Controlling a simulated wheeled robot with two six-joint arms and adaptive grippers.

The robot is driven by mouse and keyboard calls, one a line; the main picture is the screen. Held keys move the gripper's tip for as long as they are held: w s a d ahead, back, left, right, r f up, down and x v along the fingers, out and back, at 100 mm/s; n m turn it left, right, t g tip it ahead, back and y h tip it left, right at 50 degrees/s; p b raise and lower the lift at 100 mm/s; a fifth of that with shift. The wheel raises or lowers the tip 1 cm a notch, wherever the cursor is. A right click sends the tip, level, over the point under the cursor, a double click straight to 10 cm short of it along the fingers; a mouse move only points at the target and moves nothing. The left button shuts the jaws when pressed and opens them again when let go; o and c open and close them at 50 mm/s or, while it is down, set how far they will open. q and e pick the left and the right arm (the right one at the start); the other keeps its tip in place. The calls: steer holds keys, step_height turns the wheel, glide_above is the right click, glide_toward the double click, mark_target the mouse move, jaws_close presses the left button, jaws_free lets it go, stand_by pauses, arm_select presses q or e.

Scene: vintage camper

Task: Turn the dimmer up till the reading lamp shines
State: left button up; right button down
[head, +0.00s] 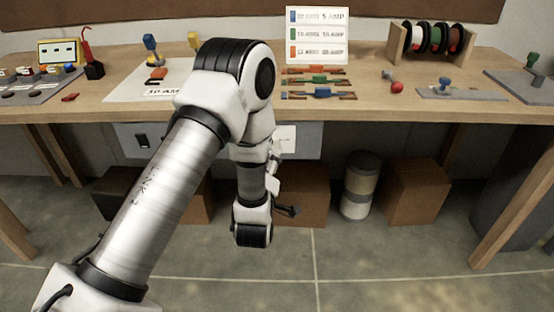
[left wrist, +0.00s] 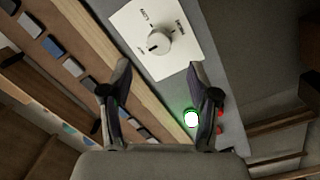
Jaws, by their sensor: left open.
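The dimmer is a round white knob (left wrist: 158,40) on a white plate (left wrist: 125,20) in the left wrist view. Small lettering surrounds it, and a dark mark sits at the knob's lower-left edge. My left gripper (left wrist: 160,70) is open and empty, its fingertips at the plate's near edge in the picture; I cannot tell whether they touch it. In the head view the white plate (head: 286,139) shows under the bench top, partly behind my left arm, and its knob is hidden. I cannot make out a reading lamp. My right gripper is in no view.
A glowing green light (left wrist: 191,118) and red buttons (left wrist: 220,113) sit on the same grey panel, near the right finger. A black switch (head: 143,141) is farther left under the bench (head: 420,111). Boxes (head: 416,190) and a canister (head: 360,185) stand on the floor below.

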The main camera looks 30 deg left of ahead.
arm_select(q)
steer(key=x, duration=0.7)
steer(key=c, duration=1.2)
